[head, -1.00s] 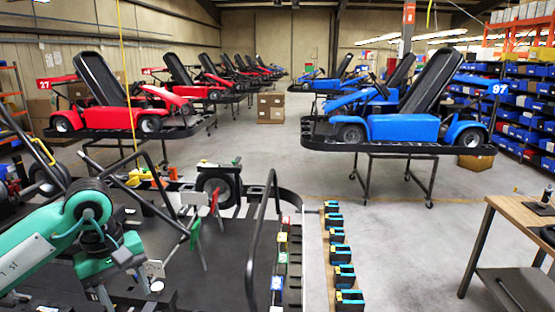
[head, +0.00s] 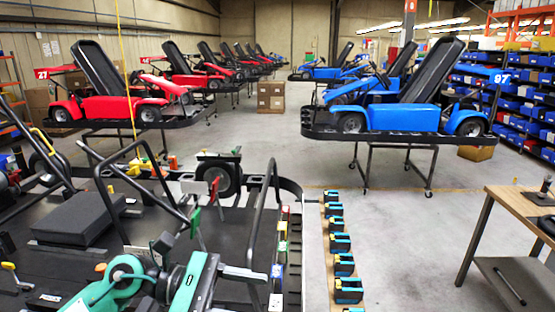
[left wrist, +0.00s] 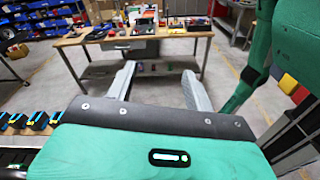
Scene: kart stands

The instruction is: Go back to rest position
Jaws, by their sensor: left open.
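My left gripper (left wrist: 158,88) is open, with its two grey fingers spread apart and nothing between them in the left wrist view. Its fingers point toward a wooden workbench (left wrist: 140,35) that stands some way beyond. In the head view my green left arm is low at the bottom centre, over the black kart frame (head: 60,270). My right gripper is not in view.
A row of black and blue clamp-like blocks (head: 341,243) lies right of the frame. A black tubular bar (head: 262,230) stands close to my left arm. A wooden table (head: 520,203) is at the right. Open grey floor lies between.

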